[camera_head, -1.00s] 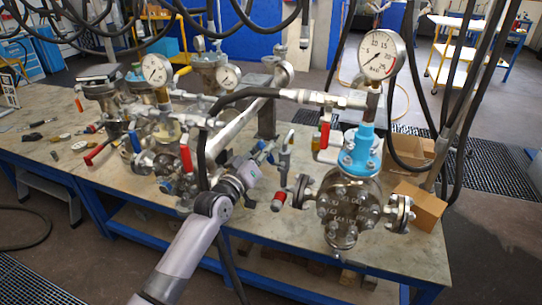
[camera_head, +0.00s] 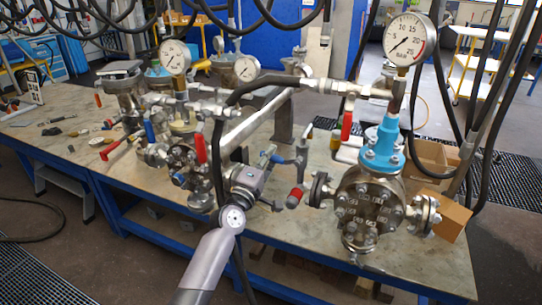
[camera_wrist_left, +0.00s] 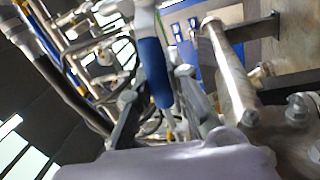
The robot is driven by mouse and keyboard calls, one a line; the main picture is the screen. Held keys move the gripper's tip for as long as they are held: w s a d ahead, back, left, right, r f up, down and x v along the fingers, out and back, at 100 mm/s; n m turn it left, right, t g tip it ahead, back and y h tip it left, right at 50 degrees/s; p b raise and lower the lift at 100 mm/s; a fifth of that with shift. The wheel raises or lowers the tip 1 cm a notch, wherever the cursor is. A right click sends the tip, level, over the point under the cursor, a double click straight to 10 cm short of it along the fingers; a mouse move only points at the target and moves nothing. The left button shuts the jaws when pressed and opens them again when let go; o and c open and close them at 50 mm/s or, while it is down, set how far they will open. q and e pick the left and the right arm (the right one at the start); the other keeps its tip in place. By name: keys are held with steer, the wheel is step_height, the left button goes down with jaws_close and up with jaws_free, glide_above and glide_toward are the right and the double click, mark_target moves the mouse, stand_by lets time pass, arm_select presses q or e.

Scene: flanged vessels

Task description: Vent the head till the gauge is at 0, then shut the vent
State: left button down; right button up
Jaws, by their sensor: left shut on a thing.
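The right-hand flanged vessel (camera_head: 368,207) stands on the bench with a bright blue neck (camera_head: 382,147). A large round gauge (camera_head: 410,40) marked BAR stands above it; its needle points to the lower left, and the exact reading is too small to tell. My left gripper (camera_head: 272,160) is left of this vessel, beside the thin piping. In the left wrist view a blue valve handle (camera_wrist_left: 155,72) stands between its two fingers, and the gripper is shut on it. Whether that valve is open or shut cannot be told. My right gripper is not in view.
A red lever (camera_head: 347,125) and a red-capped fitting (camera_head: 296,196) lie close to the gripper. Black hoses hang across the front. More vessels with smaller gauges (camera_head: 174,57) stand on the left. Cardboard boxes (camera_head: 443,213) sit behind the right vessel.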

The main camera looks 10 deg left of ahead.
arm_select(q)
steer(key=shift+f+n+y, duration=0.4)
steer(key=shift+f+n, duration=0.25)
steer(key=shift+n, duration=0.35)
steer(key=c, duration=1.5)
jaws_free()
steer(key=shift+s, duration=0.1)
steer(key=v, duration=1.2)
steer(key=shift+f, duration=0.1)
